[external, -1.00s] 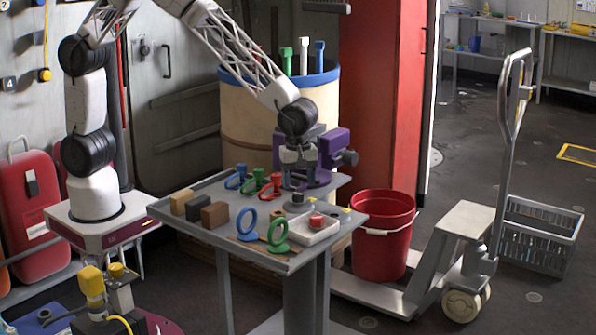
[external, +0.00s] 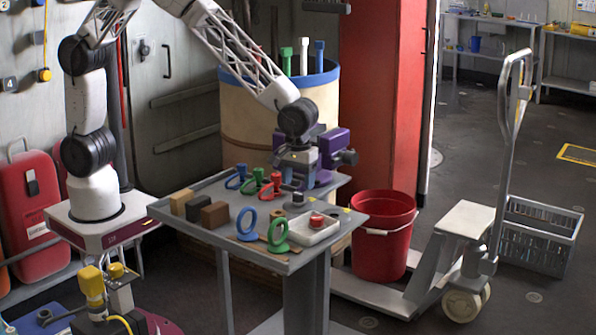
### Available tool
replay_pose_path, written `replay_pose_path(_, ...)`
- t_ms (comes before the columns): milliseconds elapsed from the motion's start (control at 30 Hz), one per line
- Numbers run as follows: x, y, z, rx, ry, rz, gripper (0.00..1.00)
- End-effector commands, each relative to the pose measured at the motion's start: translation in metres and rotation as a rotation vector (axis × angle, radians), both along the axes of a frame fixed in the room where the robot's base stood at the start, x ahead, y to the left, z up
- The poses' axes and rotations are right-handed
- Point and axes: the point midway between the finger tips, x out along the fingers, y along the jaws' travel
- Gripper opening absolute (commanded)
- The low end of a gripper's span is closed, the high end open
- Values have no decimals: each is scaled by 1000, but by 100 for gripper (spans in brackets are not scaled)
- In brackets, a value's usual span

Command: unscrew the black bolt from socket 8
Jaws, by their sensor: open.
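My gripper (external: 297,184) points down over the right half of the grey table (external: 190,238). It is open, but its fingers overlap from this side, so the gap between them is hidden. Just under the fingertips stands a small dark-topped piece (external: 298,197) on a grey round base (external: 297,206). It may be the black bolt in its socket, but it is too small to be sure. No socket number is readable. I cannot tell whether the fingers touch it.
Brown blocks (external: 215,215), upright rings (external: 247,225) and a white tray (external: 313,232) occupy the front.

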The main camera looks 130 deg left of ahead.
Motion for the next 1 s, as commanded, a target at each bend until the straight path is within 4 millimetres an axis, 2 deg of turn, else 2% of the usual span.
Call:
replay_pose_path(700,0,0,0,0,0,-548,63)
replay_pose_path(1000,0,0,0,0,0,-617,63)
